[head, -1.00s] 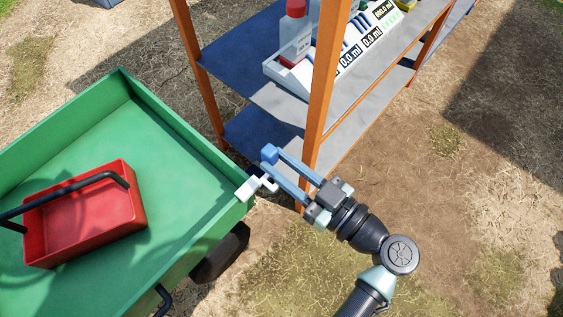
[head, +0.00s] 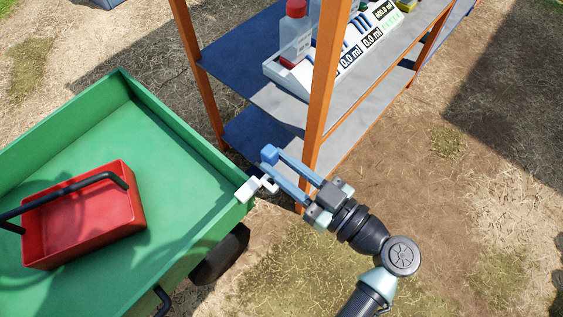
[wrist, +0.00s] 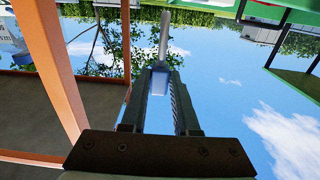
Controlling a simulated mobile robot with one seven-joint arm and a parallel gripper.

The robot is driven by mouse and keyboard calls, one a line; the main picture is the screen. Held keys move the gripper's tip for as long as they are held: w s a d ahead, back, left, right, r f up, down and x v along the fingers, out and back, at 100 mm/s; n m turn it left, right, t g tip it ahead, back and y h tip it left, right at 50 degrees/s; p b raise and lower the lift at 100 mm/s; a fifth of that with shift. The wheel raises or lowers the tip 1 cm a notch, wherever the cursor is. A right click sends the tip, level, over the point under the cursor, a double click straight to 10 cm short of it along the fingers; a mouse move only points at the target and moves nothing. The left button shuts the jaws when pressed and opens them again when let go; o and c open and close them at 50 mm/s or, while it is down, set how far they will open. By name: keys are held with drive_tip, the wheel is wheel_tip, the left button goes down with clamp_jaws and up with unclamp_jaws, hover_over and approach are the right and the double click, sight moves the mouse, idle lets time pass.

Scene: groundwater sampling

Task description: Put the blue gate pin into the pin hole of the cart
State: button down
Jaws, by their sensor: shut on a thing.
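The blue gate pin (head: 269,154) shows in the head view as a bright blue block at my fingertips. My gripper (head: 276,163) is shut on it, in the air between the cart's near right corner and the shelf. In the wrist view the pin (wrist: 160,82) sits between the fingertips, with a grey shaft reaching beyond them. The green cart (head: 175,127) stands at left. A white fitting (head: 248,189) is at its corner, just left of and below my fingertips in the picture. I cannot make out the pin hole itself, nor whether the pin touches the fitting.
A red tray (head: 85,225) with a dark handle lies in the cart. The shelf's orange post (head: 318,100) rises close behind my gripper. Its upper board (head: 240,65) bears a red-capped bottle (head: 296,35) and a white rack. Open ground lies at right.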

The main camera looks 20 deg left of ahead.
drive_tip(key=shift+f, duration=0.2)
drive_tip(key=shift+f+b, duration=0.35)
drive_tip(key=shift+b, duration=0.15)
drive_tip(key=shift+f+b, duration=3)
drive_tip(key=c, duration=0.6)
unclamp_jaws()
drive_tip(key=p+v, duration=0.3)
drive_tip(key=v, duration=1)
drive_tip(key=shift+w, duration=0.1)
